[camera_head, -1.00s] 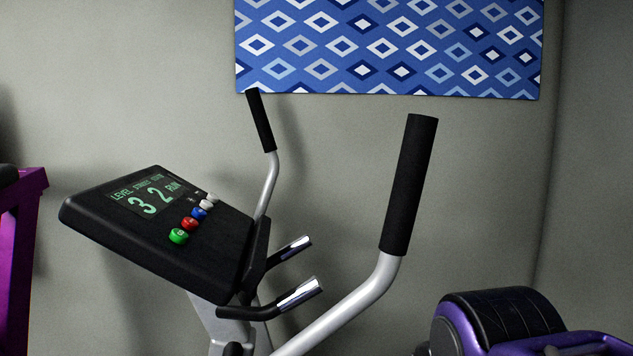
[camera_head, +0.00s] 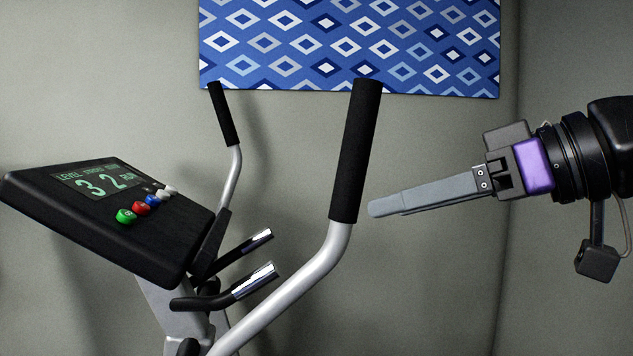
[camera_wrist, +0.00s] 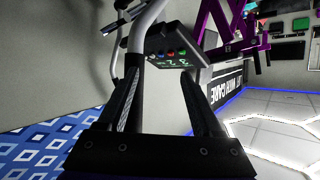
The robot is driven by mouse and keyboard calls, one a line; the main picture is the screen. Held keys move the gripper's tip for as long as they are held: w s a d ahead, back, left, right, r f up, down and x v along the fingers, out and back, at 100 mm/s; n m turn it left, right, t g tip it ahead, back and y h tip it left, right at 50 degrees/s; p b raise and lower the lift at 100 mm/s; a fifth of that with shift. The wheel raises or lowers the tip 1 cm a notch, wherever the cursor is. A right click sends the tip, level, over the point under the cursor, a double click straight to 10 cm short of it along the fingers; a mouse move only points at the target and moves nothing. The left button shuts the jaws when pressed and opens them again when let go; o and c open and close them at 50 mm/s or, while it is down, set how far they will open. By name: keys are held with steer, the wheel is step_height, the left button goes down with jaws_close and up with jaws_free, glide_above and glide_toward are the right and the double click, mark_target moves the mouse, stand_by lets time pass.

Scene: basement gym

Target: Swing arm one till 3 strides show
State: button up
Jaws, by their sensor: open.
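The exercise machine's console (camera_head: 110,215) stands at left, its lit display (camera_head: 100,182) reading 3 and 2 beside the word RUN, under small labels including LEVEL. The nearer swing arm (camera_head: 354,150) has a black grip on a bent silver tube; the farther swing arm (camera_head: 223,115) stands behind it. I see no number marking either arm. My gripper (camera_head: 385,207) is open, seen side-on, with its tips close to the right of the nearer grip's lower end. In the wrist view, the silver tube (camera_wrist: 150,18) runs down towards the fingers (camera_wrist: 165,100); I cannot tell whether they touch it.
Green, red, blue and white buttons (camera_head: 142,208) line the console. Two short fixed handles (camera_head: 255,280) stick out below it. A blue patterned panel (camera_head: 350,45) hangs on the wall behind. The wrist view shows a purple frame (camera_wrist: 235,30) and open floor (camera_wrist: 270,115).

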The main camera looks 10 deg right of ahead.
steer(key=w+d+r+n+y+b, duration=0.3)
steer(key=d+r+y, duration=0.15)
steer(key=d, duration=0.45)
steer(key=x, duration=1.7)
steer(key=shift+r, duration=0.15)
steer(key=shift+s+y, duration=0.1)
steer(key=shift+y, duration=0.15)
steer(key=shift+c, duration=0.4)
jaws_close()
